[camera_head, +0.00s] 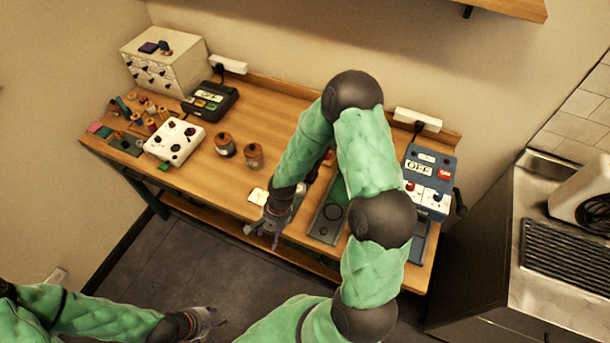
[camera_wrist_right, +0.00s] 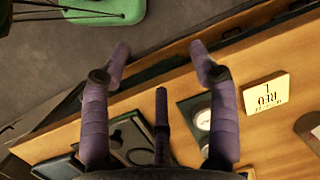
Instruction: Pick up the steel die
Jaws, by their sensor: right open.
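My right gripper (camera_head: 272,232) is over the front edge of the wooden table. Its purple fingers (camera_wrist_right: 160,75) are spread with nothing between them in the right wrist view. A small dark pad (camera_wrist_right: 186,107) lies on the table beside the right finger. A round silver piece (camera_wrist_right: 203,119) sits on it, partly behind that finger; it looks like the steel die, but I cannot be sure. In the head view my gripper and arm mostly hide this spot. My left gripper (camera_head: 206,318) is low at the front, off the table, with fingers apart and empty.
A cream printed card (camera_wrist_right: 265,93) lies near the pad. A dark plate with a ring (camera_wrist_right: 125,135) lies on the other side. A blue OFF box (camera_head: 430,165) stands at the right. Two brown jars (camera_head: 253,155) (camera_head: 225,144) and a white knobbed box (camera_head: 174,141) stand left.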

